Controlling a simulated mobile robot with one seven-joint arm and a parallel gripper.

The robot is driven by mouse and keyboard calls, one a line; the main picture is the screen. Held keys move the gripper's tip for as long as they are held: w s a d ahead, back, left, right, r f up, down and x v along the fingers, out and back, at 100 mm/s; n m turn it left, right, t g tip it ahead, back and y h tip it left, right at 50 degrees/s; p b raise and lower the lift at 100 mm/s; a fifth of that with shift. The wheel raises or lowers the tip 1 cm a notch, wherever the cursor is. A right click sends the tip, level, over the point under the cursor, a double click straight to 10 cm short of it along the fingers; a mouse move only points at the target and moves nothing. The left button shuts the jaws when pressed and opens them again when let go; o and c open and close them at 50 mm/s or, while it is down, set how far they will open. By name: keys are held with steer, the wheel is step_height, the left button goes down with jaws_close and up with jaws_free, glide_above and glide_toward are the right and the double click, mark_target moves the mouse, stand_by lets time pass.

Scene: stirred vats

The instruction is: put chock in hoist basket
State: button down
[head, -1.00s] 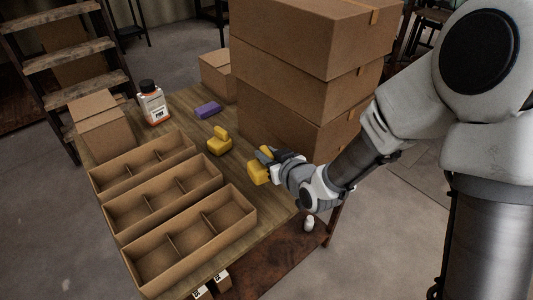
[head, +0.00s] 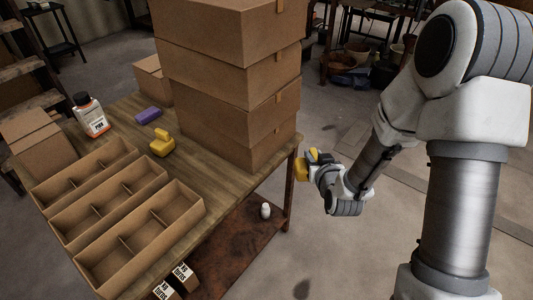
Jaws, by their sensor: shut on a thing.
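My gripper (head: 309,165) is shut on a yellow chock (head: 301,171), held in the air just off the right edge of the table. The gripper partly hides the chock. A second yellow block of similar look (head: 161,143) sits on the table, left of the stacked boxes. I cannot make out a hoist basket in this view.
The wooden table (head: 215,182) carries a tall stack of cardboard boxes (head: 228,92), divided trays (head: 142,233), a purple block (head: 148,115) and a white-and-orange bottle (head: 91,116). A small white bottle (head: 265,211) stands on the lower shelf. Floor right of the table is open.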

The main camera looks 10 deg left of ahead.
steer(key=s+d+r+m+h+p, duration=0.1)
steer(key=d+r+m+h+p, duration=0.2)
steer(key=d+p, duration=0.9)
step_height(320, 180, up, 3)
steer(key=shift+s+f+t+h, duration=0.1)
steer(key=shift+s+t+h, duration=0.05)
steer(key=shift+t+h, duration=0.2)
